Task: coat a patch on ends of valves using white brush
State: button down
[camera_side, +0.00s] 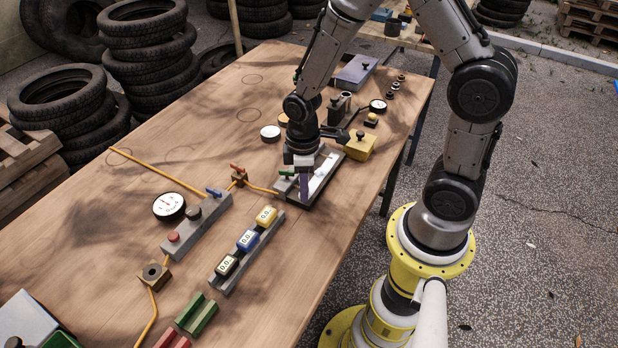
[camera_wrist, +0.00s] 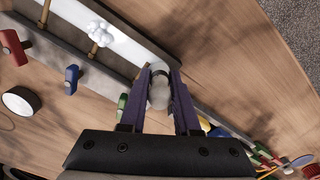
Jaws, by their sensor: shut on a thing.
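My gripper (camera_side: 304,186) points down over a dark tray with a white strip (camera_side: 322,172). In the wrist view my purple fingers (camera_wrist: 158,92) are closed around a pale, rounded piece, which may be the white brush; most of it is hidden. A white tufted head on a wooden stick (camera_wrist: 100,33) lies by the white strip. Small coloured handles, red (camera_wrist: 13,47), blue (camera_wrist: 72,78) and green (camera_wrist: 122,103), stand in a row left of the fingers. In the side view a green-handled valve (camera_side: 287,173), a red-handled valve (camera_side: 238,170) and a blue-handled valve (camera_side: 213,193) show left of my gripper.
A gauge (camera_side: 169,206) and a block with a red button (camera_side: 175,238) stand left. A rail with yellow, blue and black counters (camera_side: 247,240) lies in front. A yellow box (camera_side: 360,146) stands close behind on the right.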

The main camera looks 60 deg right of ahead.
aim_at(335, 154)
jog(key=shift+d, duration=8.5)
notch_tip(335, 154, up, 8)
jog(key=shift+a, duration=0.1)
